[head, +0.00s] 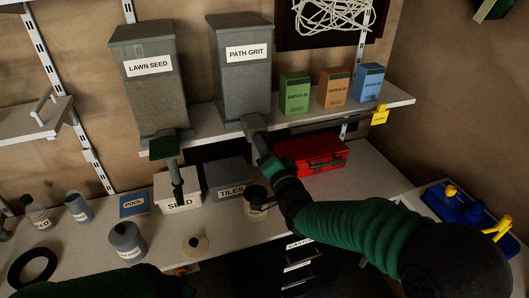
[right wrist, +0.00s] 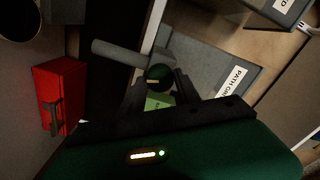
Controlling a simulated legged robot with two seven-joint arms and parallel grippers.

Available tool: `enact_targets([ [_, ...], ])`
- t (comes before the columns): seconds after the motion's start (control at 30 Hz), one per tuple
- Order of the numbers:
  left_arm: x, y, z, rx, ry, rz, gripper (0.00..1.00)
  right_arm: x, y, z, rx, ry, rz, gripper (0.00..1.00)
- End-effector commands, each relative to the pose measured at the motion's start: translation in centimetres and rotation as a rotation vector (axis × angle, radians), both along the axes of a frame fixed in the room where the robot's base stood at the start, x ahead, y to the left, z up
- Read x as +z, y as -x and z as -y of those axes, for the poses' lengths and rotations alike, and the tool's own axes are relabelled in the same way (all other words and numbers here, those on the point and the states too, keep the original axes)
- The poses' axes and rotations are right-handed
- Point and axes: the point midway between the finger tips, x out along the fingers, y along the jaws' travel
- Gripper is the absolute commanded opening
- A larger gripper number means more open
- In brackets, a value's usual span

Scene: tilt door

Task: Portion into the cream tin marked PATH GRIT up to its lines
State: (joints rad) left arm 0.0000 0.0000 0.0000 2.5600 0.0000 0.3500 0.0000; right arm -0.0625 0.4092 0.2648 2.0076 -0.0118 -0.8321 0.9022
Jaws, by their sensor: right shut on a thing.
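The grey PATH GRIT hopper (head: 241,85) stands on the shelf, and it also shows in the right wrist view (right wrist: 205,70). A grey tube (right wrist: 118,53) lies beside the knob. A cream tin (head: 256,211) with a dark top stands on the bench below, partly hidden by my right arm; its label and lines are too small to read. No grit flow is visible.
The LAWN SEED hopper (head: 148,95) stands to the left, with a dark green part hanging under it. Small boxes (head: 334,88) stand on the shelf.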

Motion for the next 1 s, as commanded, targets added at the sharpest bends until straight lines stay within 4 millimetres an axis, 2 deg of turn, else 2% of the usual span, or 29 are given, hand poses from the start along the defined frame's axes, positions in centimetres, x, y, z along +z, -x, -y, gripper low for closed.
enact_targets([
  [0.4, -1.07, -0.01, 0.0, 0.0, 0.0, 0.0, 0.36, 0.22, -0.17, 0.3, -0.005, -0.241, -0.071, 0.0],
  [1.0, -1.21, 0.0, 0.0, 0.0, 0.0, 0.0, 0.36, 0.23, -0.17, 0.3, -0.006, -0.299, -0.091, 0.0],
])
